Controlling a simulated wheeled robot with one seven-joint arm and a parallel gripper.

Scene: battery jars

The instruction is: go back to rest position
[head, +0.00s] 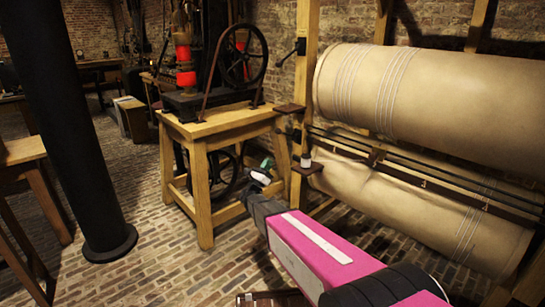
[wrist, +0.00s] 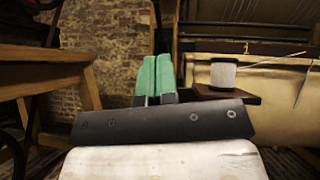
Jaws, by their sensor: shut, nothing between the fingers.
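My gripper (head: 265,166) is at the end of my pink-and-black arm, raised above the brick floor in the middle of the head view. Its green fingertips show close together in the wrist view (wrist: 156,80), shut and empty. A small white jar with a dark lid (head: 306,159) stands upright on a small wooden shelf (head: 307,169), just right of my gripper. In the wrist view the jar (wrist: 223,75) is to the right of the fingers and apart from them.
A wooden table (head: 202,128) with a flywheel machine (head: 242,56) stands beyond my gripper. Large tan rollers (head: 400,95) in a wooden frame fill the right. A black column (head: 68,120) stands at left. Brick floor (head: 150,250) is open between column and arm.

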